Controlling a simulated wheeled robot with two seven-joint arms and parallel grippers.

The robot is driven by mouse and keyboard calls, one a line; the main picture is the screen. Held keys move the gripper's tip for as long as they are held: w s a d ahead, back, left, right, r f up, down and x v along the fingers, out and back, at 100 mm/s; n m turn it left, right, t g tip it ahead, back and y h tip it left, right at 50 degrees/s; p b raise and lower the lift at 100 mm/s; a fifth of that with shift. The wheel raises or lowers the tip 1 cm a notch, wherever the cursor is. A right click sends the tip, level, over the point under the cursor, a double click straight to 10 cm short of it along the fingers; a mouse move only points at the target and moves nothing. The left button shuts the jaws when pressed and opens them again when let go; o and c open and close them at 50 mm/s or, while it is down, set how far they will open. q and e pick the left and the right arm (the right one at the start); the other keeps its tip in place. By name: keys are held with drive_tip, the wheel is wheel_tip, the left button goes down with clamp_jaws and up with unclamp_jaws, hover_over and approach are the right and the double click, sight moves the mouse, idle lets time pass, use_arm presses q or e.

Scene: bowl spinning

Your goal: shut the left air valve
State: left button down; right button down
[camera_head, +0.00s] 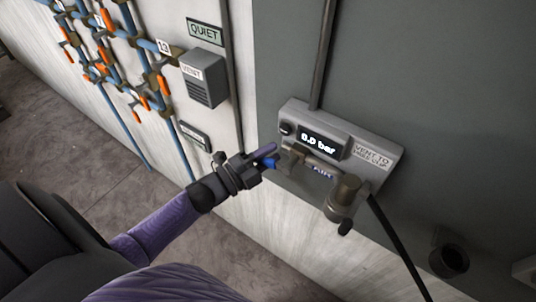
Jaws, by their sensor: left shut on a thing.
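A grey air panel (375,153) is fixed to the dark wall, and its display (319,145) reads 0.0 bar. Under the display a metal pipe carries a valve at its left end, the left air valve (291,158), with a blue handle (270,164). My left gripper (267,157), on a purple arm from the lower left, is at this valve and shut on the blue handle. Its fingers hide part of the handle, so its exact angle cannot be told. My right gripper is not in view.
A cylindrical metal fitting (343,194) hangs at the pipe's right end. A black hose (398,246) runs down from the panel. To the left are a grey vent box (204,79), a QUIET sign (205,32) and blue pipes with several orange handles. Floor shows at the far left.

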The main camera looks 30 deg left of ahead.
use_arm(q)
drive_tip(key=f+n+t+b, duration=0.1)
drive_tip(key=n, duration=0.1)
drive_tip(key=f+n+b, duration=0.1)
drive_tip(key=n, duration=0.1)
drive_tip(key=shift+d+t, duration=0.4)
drive_tip(key=shift+s+d+f+n+t+y+b, duration=0.1)
drive_tip(key=shift+d+f+n+t+y+b, duration=0.65)
drive_tip(key=shift+n, duration=1.8)
drive_tip(key=shift+s+d+n+t+y+b, duration=0.15)
drive_tip(key=shift+d+n+t+y, duration=0.25)
drive_tip(key=shift+d+n+y, duration=1.4)
drive_tip(key=shift+a+f+n+t+y+b, duration=0.2)
drive_tip(key=shift+f+n+t+y+b, duration=0.35)
drive_tip(key=shift+n, duration=2.7)
drive_tip(key=shift+r+y, duration=0.15)
drive_tip(key=shift+y, duration=0.15)
drive_tip(key=shift+c, duration=2.2)
unclamp_jaws()
